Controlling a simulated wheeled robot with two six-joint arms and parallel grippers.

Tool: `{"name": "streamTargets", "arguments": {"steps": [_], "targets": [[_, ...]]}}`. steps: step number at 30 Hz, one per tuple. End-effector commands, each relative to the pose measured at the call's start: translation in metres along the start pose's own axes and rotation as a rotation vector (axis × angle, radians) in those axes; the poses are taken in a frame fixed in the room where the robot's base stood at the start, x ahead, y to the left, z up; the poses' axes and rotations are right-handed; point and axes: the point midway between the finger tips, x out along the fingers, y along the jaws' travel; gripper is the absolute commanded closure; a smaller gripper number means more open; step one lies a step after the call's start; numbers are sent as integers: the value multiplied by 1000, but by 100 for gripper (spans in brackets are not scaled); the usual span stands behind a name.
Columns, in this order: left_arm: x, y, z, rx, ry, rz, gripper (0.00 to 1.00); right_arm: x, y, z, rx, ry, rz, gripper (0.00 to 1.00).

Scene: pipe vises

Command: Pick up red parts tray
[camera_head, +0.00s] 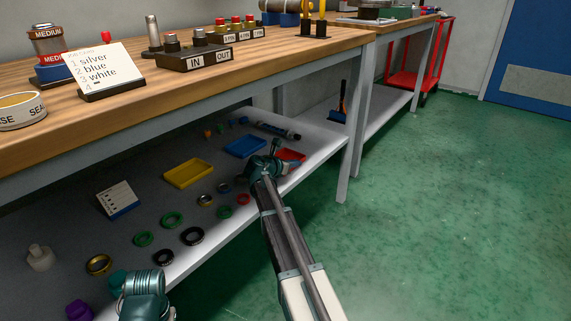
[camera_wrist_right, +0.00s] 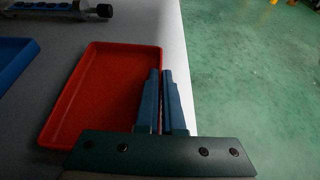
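The red parts tray (camera_head: 291,155) is on the lower shelf near its front edge, partly hidden behind my right gripper (camera_head: 272,150) in the head view. In the right wrist view the red tray (camera_wrist_right: 100,90) looks empty. The two blue fingers of my right gripper (camera_wrist_right: 164,90) sit on either side of its right wall, one inside and one outside, almost together with the rim between them. Of my left arm, only a teal part (camera_head: 145,295) shows at the lower left of the head view; its fingers cannot be made out.
A blue tray (camera_head: 245,146) lies beside the red one, with a yellow tray (camera_head: 189,173) farther left. Several rings lie on the shelf (camera_head: 230,225). A dark cylindrical tool (camera_head: 278,130) lies behind. The workbench top (camera_head: 130,90) overhangs the shelf. The green floor (camera_head: 450,200) is clear.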

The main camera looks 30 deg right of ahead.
Motion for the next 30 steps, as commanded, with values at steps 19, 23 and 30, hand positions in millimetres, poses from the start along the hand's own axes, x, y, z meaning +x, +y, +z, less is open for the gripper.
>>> {"name": "streamTargets", "arguments": {"steps": [19, 23, 30], "targets": [[-38, -4, 2, 0, 0, 0, 50, -28, -7, 30, -1, 0, 2, 100], [-40, -4, 2, 0, 0, 0, 50, -56, -18, 21, -1, 0, 3, 100], [-45, -4, 2, 0, 0, 0, 50, -105, -37, 6, -2, 0, 2, 100]]}}
